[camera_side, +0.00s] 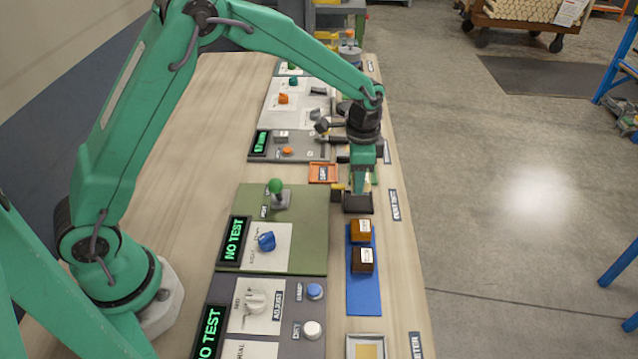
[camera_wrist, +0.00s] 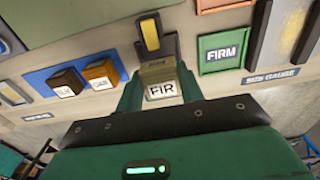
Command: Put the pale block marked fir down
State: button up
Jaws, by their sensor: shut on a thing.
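My gripper (camera_side: 362,182) points down over the bench's right part. It also shows in the wrist view (camera_wrist: 159,84), with its two green fingers shut on the pale block marked FIR (camera_wrist: 162,91). The block's white label faces the wrist camera. In the side view the block is mostly hidden by the fingers. A dark fixture (camera_side: 358,204) is directly below the gripper. I cannot tell whether the block touches it. A yellow bar on a dark mount (camera_wrist: 150,34) stands just beyond the block in the wrist view.
A blue mat (camera_side: 363,298) holds an orange-brown block (camera_side: 361,228) and a dark brown block (camera_side: 362,261). An orange-framed tray (camera_side: 322,173) lies left of the gripper. A green panel (camera_side: 305,205) with a green-knobbed lever and a NO TEST display (camera_side: 235,240) is nearby.

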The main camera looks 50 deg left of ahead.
jog(key=shift+f, duration=0.1)
jog(key=shift+f, duration=1.95)
jog(key=shift+f, duration=0.1)
jog(key=o, duration=0.9)
jog(key=shift+o, duration=0.2)
notch_tip(320, 180, up, 12)
jog(key=shift+f, duration=0.15)
jog(key=shift+r, duration=0.3)
